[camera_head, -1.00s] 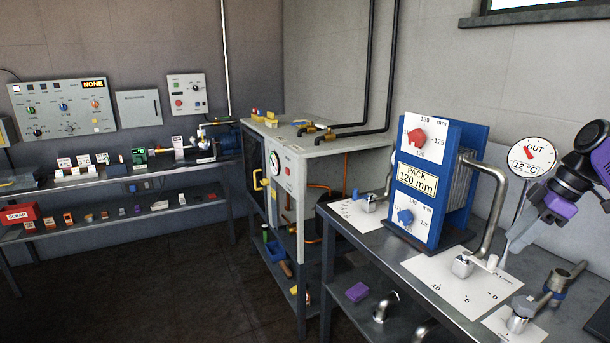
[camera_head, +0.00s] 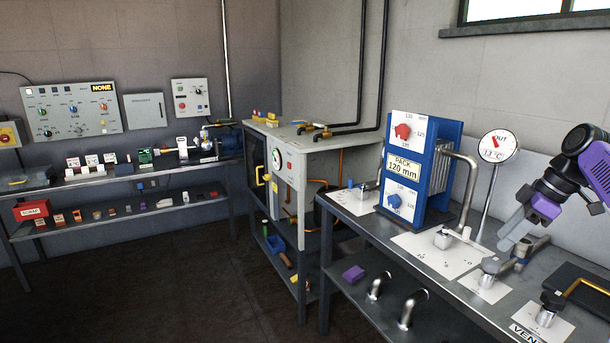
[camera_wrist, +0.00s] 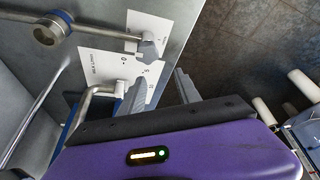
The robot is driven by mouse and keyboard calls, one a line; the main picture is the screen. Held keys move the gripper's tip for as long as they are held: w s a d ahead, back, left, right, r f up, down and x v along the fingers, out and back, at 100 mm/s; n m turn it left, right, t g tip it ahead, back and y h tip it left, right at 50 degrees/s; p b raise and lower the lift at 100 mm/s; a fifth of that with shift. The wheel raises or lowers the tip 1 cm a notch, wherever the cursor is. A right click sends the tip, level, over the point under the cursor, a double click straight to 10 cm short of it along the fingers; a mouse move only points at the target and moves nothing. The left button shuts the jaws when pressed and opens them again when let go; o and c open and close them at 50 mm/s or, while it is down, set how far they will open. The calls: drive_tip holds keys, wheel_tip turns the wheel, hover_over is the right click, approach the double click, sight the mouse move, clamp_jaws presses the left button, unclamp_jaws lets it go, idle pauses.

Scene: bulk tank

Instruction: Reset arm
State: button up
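My purple and black arm comes in from the right edge in the head view. My gripper (camera_head: 508,238) hangs above the right-hand steel bench, to the right of the blue plate pack. In the wrist view my gripper (camera_wrist: 160,92) shows two grey fingers set apart, with nothing between them. Below them are the bench edge, white scale cards and metal handles. I see no contact between the fingers and any fitting.
The blue "PACK 120 mm" unit (camera_head: 421,180) and the round OUT gauge (camera_head: 498,146) stand on the right bench. A grey cabinet (camera_head: 300,160) stands centre. The dark floor (camera_head: 170,275) is clear.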

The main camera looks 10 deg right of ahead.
drive_tip(key=w+d+r+m+t+h, duration=0.2)
drive_tip(key=w+t, duration=0.1)
drive_tip(key=w, duration=0.3)
drive_tip(key=w+d+r+m+t+h, duration=0.1)
drive_tip(key=w+r+m+t+h, duration=0.15)
drive_tip(key=w, duration=0.25)
drive_tip(key=w+a+f+m+t, duration=0.2)
drive_tip(key=w+a+f+t, duration=0.15)
drive_tip(key=a+f, duration=0.35)
drive_tip(key=s+a+f+m+t+h, duration=0.2)
drive_tip(key=s+a+f+m+t, duration=0.2)
drive_tip(key=s+a+f, duration=0.7)
drive_tip(key=s+a+y+p, duration=0.1)
drive_tip(key=s+a, duration=0.5)
drive_tip(key=s, duration=1.1)
drive_tip(key=s+a+g+y, duration=0.1)
drive_tip(key=s+a, duration=0.6)
drive_tip(key=s, duration=1.1)
drive_tip(key=s+a+y+p, duration=0.1)
drive_tip(key=s+a, duration=0.6)
drive_tip(key=s, duration=1.1)
drive_tip(key=shift+s+r+n+p, duration=0.15)
drive_tip(key=shift+n+p, duration=0.15)
drive_tip(key=shift+n, duration=0.15)
